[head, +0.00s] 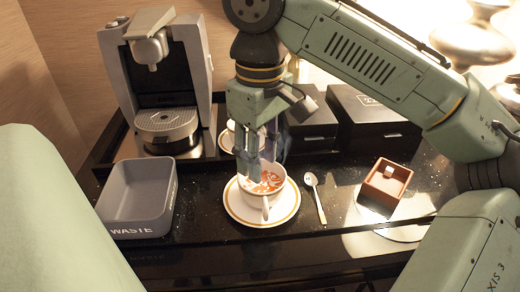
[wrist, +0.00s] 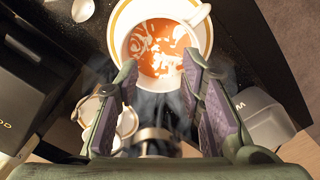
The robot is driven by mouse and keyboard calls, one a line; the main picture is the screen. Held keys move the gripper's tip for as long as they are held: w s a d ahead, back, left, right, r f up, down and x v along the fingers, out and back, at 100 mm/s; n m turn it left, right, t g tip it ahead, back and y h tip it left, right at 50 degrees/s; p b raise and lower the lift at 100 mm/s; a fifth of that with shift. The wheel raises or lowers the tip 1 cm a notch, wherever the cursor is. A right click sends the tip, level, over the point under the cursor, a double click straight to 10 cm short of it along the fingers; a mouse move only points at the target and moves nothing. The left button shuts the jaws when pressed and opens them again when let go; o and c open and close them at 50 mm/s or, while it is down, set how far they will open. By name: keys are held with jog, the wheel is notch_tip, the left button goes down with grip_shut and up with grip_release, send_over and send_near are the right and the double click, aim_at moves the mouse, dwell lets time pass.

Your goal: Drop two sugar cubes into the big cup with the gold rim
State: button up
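The big cup (head: 263,188) holds an orange-red drink with white swirls and stands on a white saucer (head: 243,212) with a gold ring. In the wrist view the cup (wrist: 203,38) is at the top, its handle to the upper right. My gripper (head: 250,168) is above the cup's back left side, pointing down. In the wrist view my gripper (wrist: 160,65) is open, with nothing between its pads. A brown box (head: 371,196) to the right has a white sugar cube (head: 389,170) in it. I cannot tell whether any white bits in the drink are sugar.
A spoon (head: 315,195) lies between saucer and box. A grey waste bin (head: 120,222) is at left, before a coffee machine (head: 190,60). A smaller cup (head: 231,128) on a saucer is behind my gripper. Black boxes (head: 375,125) stand at the back. Steam rises by the cup.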

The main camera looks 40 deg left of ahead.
notch_tip(320, 180, up, 8)
jog(key=shift+f, duration=0.2)
dwell(0.4)
